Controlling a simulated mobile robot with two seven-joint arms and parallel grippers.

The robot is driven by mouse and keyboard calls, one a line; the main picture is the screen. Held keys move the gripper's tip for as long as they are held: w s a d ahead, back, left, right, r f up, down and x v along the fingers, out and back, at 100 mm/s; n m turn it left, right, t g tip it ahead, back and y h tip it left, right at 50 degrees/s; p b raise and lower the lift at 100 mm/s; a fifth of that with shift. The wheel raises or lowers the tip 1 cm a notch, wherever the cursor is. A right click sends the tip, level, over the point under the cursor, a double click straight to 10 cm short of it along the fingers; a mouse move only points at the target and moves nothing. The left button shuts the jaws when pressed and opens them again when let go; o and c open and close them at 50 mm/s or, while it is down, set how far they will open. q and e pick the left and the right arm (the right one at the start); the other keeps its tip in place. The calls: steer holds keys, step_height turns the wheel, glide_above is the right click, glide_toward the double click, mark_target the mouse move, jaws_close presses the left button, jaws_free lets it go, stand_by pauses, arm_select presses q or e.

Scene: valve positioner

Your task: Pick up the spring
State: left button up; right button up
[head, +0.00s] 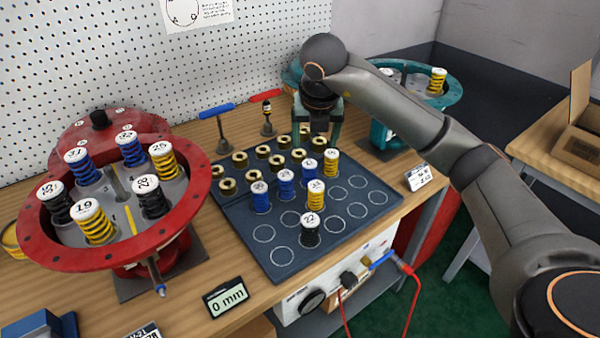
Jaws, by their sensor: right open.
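Several capped coil springs stand on the dark tray (345,238). More springs, such as a yellow one (97,225), stand in the red housing (45,240). My right gripper (318,135) is open, pointing down over the back of the tray, behind the back yellow spring. No spring shows between its fingers; its fingertips are close to brass nuts. My left gripper is not in view.
Several brass nuts (227,186) stand at the tray's back left. Two upright tools (221,130) stand behind it. A teal housing (455,92) with springs stands at the back right. A gauge reading 0 mm (226,297) lies in front. The tray's right side has empty circles.

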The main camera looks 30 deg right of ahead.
glide_above(310, 163)
steer(key=s, duration=0.3)
steer(key=f, duration=0.4)
steer(key=shift+w+a+f, duration=0.2)
steer(key=shift+a+f, duration=0.1)
steer(key=shift+a, duration=0.05)
steer(key=shift+w+a+x, duration=0.1)
steer(key=shift+w+x, duration=0.05)
steer(key=shift+x, duration=1.45)
steer(key=shift+w+a+x, duration=0.15)
steer(key=shift+x, duration=1.4)
steer(key=shift+r, duration=0.1)
jaws_close()
